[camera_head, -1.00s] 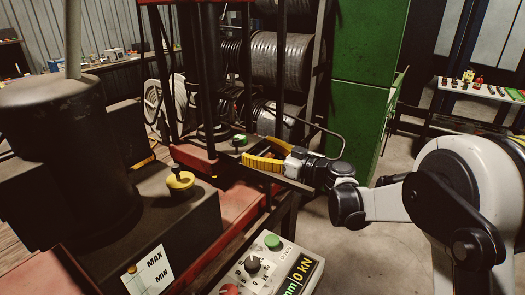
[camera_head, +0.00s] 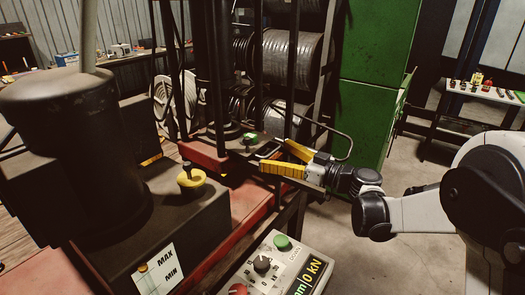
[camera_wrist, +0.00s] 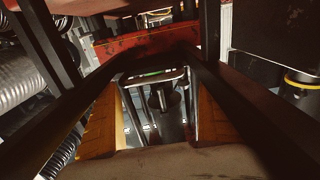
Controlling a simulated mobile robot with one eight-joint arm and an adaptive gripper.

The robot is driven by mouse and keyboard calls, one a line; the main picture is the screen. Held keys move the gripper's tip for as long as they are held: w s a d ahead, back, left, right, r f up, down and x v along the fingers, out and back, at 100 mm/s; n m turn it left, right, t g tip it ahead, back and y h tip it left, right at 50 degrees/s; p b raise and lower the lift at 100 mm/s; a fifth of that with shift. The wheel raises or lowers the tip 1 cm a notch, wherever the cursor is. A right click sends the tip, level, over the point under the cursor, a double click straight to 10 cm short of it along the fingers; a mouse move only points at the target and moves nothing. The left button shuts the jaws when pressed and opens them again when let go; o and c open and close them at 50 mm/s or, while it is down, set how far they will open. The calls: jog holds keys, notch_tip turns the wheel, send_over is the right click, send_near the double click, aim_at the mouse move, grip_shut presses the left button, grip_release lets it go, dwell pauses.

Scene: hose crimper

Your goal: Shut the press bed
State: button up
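The press is a red frame (camera_head: 206,160) with black upright columns, left of my arm in the head view. A dark plate with a small green-topped part (camera_head: 250,137) sits at its base; I take this to be the press bed. A bent metal rod (camera_head: 335,133) stands out beside it, above my gripper. My gripper (camera_head: 275,158) has yellow fingers spread apart at the plate's right edge, with nothing clearly held. In the wrist view the fingers (camera_wrist: 158,122) stand apart, with a pale-edged loop and dark post (camera_wrist: 163,97) beyond them. Contact cannot be told.
A control box (camera_head: 275,268) with knobs and a green button stands in front. A dark tank (camera_head: 75,150) and a yellow-capped block (camera_head: 191,180) are at left. Hose reels (camera_head: 292,57) and a green cabinet (camera_head: 372,75) stand behind. Open floor (camera_head: 405,200) lies at right.

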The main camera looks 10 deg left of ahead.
jog(key=shift+t, duration=0.3)
jog(key=v, duration=0.4)
jog(key=shift+w+d+f, duration=0.1)
jog(key=shift+w+d, duration=0.15)
jog(key=shift+d, duration=0.1)
